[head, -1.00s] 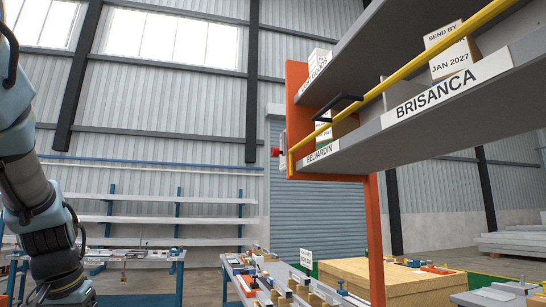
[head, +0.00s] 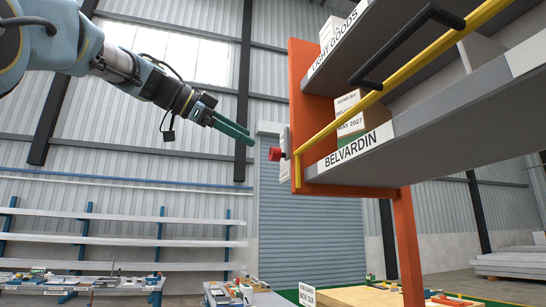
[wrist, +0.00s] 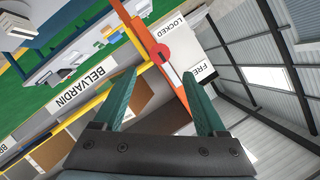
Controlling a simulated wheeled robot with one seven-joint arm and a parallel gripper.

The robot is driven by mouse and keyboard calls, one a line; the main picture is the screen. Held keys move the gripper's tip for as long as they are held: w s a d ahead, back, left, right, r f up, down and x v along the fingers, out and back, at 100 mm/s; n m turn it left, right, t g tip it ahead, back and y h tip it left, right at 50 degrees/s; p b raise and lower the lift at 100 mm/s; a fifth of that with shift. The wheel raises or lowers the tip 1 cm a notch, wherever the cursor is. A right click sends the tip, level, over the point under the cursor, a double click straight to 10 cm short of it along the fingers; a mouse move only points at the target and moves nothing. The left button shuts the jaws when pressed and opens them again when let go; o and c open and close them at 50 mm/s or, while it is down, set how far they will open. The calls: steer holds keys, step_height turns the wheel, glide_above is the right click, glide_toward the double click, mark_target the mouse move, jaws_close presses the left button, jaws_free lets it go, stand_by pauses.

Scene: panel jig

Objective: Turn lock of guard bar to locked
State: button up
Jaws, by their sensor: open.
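The lock is a red knob (head: 275,154) at the left end of the rack. It also shows in the wrist view (wrist: 160,53), beside a white plate marked LOCKED (wrist: 180,29) and FREE (wrist: 203,70). I cannot tell which label the knob points to. The yellow guard bar (head: 400,79), with a black handle (head: 407,45), slants along the shelf front, its lower end near the knob. My gripper (head: 249,136) has green fingers, open and empty. It is up and left of the knob in the head view. In the wrist view the knob lies beyond the fingertips, apart from them.
The orange rack post (head: 409,245) and grey shelf marked BELVARDIN (head: 440,143) stand close right of the knob. A carton (head: 360,112) sits on the shelf. Workbenches (head: 85,284) lie low at the left. The air around my gripper is clear.

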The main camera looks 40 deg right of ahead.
mark_target(271, 152)
steer(key=p+x, duration=0.3)
steer(key=x, duration=0.7)
steer(key=shift+f, duration=0.1)
steer(key=shift+c, duration=0.3)
jaws_close()
stand_by(0.8)
